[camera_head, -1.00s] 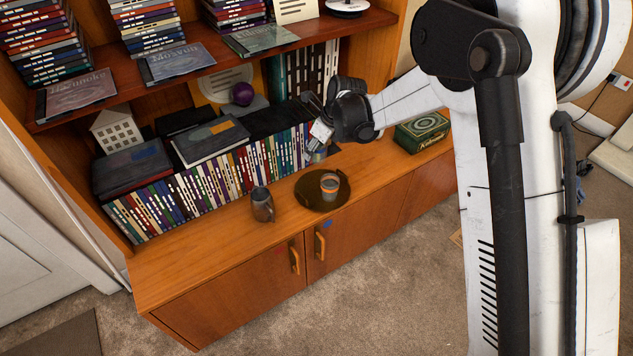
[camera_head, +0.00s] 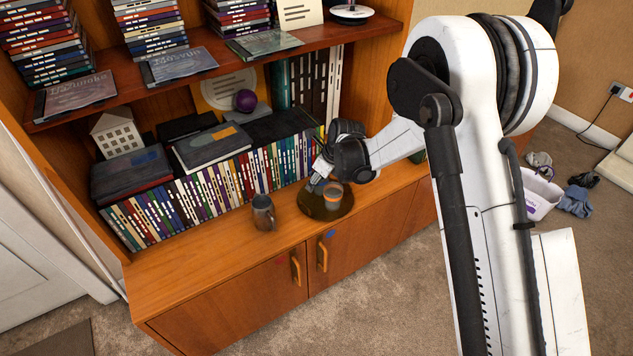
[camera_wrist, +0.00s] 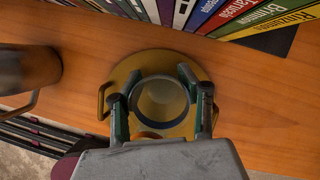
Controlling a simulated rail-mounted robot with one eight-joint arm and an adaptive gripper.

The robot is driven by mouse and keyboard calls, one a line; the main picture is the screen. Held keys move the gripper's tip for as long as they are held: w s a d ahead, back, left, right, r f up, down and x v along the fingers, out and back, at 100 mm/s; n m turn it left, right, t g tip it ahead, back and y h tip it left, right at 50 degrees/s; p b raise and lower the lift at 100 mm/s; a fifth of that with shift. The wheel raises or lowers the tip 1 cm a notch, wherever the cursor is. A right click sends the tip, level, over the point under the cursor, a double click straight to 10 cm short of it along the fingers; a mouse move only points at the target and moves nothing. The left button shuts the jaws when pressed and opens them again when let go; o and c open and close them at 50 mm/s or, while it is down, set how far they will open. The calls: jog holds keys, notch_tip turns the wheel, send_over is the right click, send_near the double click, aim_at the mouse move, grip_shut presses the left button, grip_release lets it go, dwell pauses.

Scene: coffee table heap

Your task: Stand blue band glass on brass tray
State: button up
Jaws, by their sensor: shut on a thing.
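My gripper (camera_head: 319,168) is shut on a clear glass, seen from above as a round rim between the two fingers in the wrist view (camera_wrist: 162,100). The glass is upright, or nearly so, over the brass tray (camera_head: 311,209). I cannot tell whether its base touches the tray.
A dark metal mug (camera_head: 264,212) stands left of the tray; it also shows in the wrist view (camera_wrist: 25,70). A row of books (camera_head: 225,183) stands behind. The cabinet top (camera_head: 180,255) is clear at the front left. A shelf (camera_head: 200,75) overhangs behind.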

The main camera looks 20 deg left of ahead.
jog(key=o, duration=1.2)
jog(key=shift+o, duration=0.2)
jog(key=p+v, duration=0.2)
jog(key=v, duration=1)
jog(key=shift+p, duration=0.4)
jog(key=shift+r, duration=0.1)
